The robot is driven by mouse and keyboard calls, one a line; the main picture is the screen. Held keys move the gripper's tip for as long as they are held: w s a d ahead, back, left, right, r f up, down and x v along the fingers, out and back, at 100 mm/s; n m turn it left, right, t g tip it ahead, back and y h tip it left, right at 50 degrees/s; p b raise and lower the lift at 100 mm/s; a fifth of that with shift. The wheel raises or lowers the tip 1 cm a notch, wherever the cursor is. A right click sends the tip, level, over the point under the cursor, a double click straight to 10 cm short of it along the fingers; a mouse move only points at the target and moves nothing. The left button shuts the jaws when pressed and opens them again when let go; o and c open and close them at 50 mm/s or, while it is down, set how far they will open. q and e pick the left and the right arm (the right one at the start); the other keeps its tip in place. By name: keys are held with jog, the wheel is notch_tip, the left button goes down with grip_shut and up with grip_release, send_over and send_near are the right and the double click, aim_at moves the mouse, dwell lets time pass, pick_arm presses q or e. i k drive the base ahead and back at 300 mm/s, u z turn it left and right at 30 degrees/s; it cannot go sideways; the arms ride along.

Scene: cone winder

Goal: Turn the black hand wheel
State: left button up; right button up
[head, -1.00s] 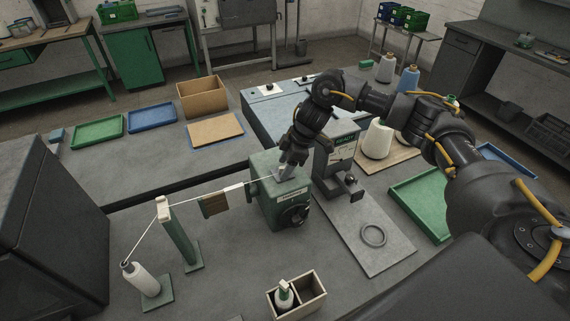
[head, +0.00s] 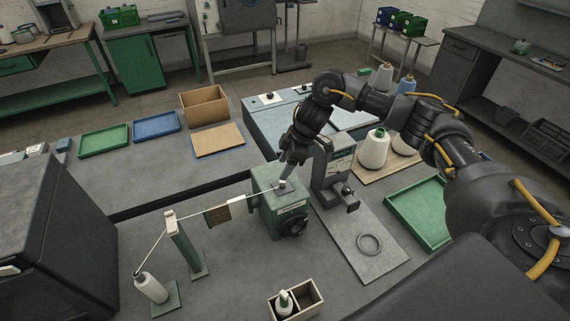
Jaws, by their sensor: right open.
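The black hand wheel (head: 293,225) is on the front right face of the green winder box (head: 268,213). It shows as a dark round disc, partly shaded. My right gripper (head: 283,180) points down over the top of this box, close to a small white piece there, above and behind the wheel. Its fingers are small in view and I cannot tell if they touch the box. It is apart from the wheel. My left gripper is not in view.
A white thread runs from a bobbin (head: 151,287) over a green post (head: 186,248) to the box. A grey stand (head: 332,170) with a base plate and ring (head: 368,244) is to the right. A divided wooden box (head: 306,297) stands in front. White cones (head: 374,150) stand behind.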

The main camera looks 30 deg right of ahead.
aim_at(296, 230)
jog(key=k, duration=1.5)
